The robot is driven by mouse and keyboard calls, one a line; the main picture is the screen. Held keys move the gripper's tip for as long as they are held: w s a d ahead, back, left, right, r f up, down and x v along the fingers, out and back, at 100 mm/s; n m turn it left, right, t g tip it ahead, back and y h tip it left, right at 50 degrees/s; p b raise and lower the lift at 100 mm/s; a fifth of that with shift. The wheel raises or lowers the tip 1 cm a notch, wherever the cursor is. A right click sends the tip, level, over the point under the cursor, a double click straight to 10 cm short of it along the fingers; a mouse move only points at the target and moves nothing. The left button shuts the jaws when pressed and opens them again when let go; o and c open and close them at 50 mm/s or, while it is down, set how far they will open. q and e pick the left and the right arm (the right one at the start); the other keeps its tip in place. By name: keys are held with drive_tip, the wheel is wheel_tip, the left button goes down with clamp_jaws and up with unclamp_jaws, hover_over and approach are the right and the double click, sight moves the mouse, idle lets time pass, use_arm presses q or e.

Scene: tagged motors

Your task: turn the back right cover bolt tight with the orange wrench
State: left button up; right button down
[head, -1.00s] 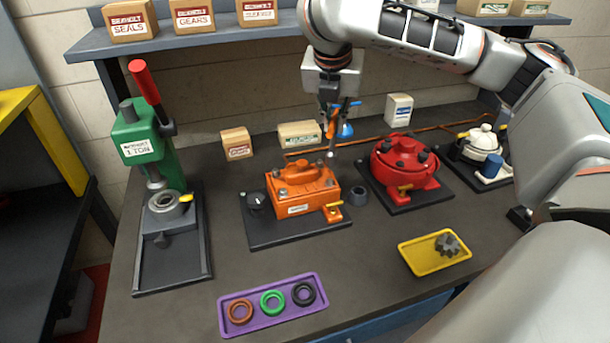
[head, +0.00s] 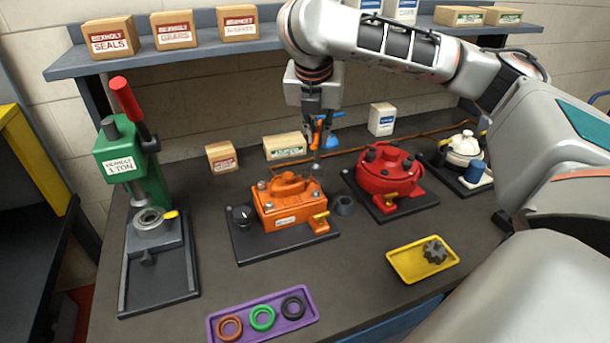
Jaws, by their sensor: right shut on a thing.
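The orange motor (head: 283,203) sits on a dark base plate in the middle of the bench, with small bolts on its top cover. My right gripper (head: 317,133) is above and behind the motor's back right corner, pointing down. It is shut on the orange wrench (head: 318,137), whose orange part shows between the fingers. The wrench's lower end reaches down close to the back right cover bolt (head: 315,171). I cannot tell whether they touch. My left gripper is out of view.
A red motor (head: 387,171) and a white one (head: 463,148) stand further right. A green press (head: 130,165) is at left. Purple (head: 308,319) and yellow (head: 398,274) trays lie in front. Boxes stand behind.

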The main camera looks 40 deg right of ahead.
drive_tip(key=shift+w, duration=0.1)
drive_tip(key=shift+w+a+f+m, duration=0.15)
drive_tip(key=shift+w+f+m, duration=0.3)
drive_tip(key=shift+m, duration=0.25)
drive_tip(key=w+d+f+n+y, duration=0.1)
drive_tip(key=w+n+y, duration=0.1)
drive_tip(key=n, duration=0.5)
drive_tip(key=w+d+f+n+t+y, duration=0.1)
drive_tip(key=w+n+y, duration=0.2)
drive_tip(key=n, duration=0.5)
drive_tip(key=shift+w+f, duration=0.4)
drive_tip(key=shift+w, duration=0.15)
idle(1.3)
